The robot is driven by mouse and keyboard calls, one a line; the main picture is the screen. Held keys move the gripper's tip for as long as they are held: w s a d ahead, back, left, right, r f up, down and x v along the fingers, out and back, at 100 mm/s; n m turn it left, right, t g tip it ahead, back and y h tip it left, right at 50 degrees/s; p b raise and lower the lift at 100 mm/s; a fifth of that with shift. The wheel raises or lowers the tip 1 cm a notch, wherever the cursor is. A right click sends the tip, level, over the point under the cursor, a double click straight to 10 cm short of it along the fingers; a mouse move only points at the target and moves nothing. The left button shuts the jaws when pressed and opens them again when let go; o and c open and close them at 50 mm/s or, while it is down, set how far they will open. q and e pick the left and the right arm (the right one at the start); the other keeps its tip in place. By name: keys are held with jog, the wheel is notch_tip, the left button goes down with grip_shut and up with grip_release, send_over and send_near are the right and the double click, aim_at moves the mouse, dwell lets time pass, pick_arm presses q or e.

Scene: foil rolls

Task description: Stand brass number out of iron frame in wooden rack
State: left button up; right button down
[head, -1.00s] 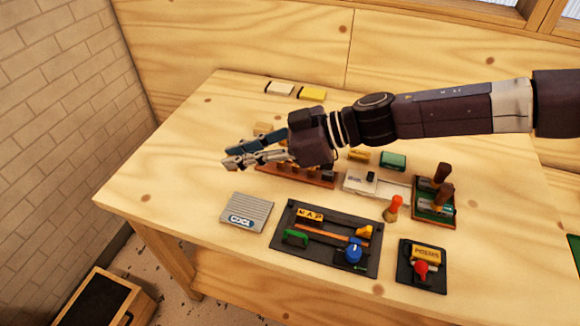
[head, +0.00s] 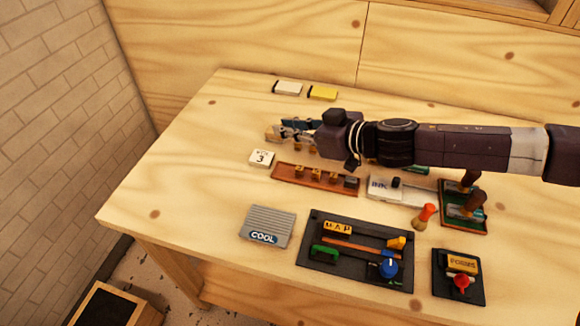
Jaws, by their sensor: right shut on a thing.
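My right gripper (head: 284,134) reaches in from the right over the back of the table. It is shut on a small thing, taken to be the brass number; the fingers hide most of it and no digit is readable. A tan piece (head: 272,134) shows at the fingertips. The long reddish-brown wooden rack (head: 283,173) lies in front of the gripper, with several small brass and dark pieces standing along it. Small brass-coloured bits (head: 298,147) show just under the gripper. I cannot tell for certain which item is the iron frame. My left gripper is out of view.
A white card marked 3 (head: 261,158) lies left of the rack. In front are a ribbed COOL plate (head: 266,224), a black MAP tray (head: 312,256) and a black stand with a red knob (head: 461,282). The table's left side is bare.

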jog(key=b, duration=0.1)
send_over(289, 174)
jog(key=f, duration=0.7)
jog(key=shift+a+f, duration=0.25)
jog(key=shift+f, duration=0.65)
jog(key=shift+w+f+b, duration=0.1)
jog(key=shift+f+b, duration=0.4)
jog(key=shift+f, duration=1.3)
jog(key=shift+f, duration=0.15)
jog(key=c, duration=1.9)
grip_release()
jog(key=shift+d, duration=0.2)
jog(key=v, duration=1.2)
jog(key=shift+a+r, duration=0.15)
jog(key=shift+r, duration=0.05)
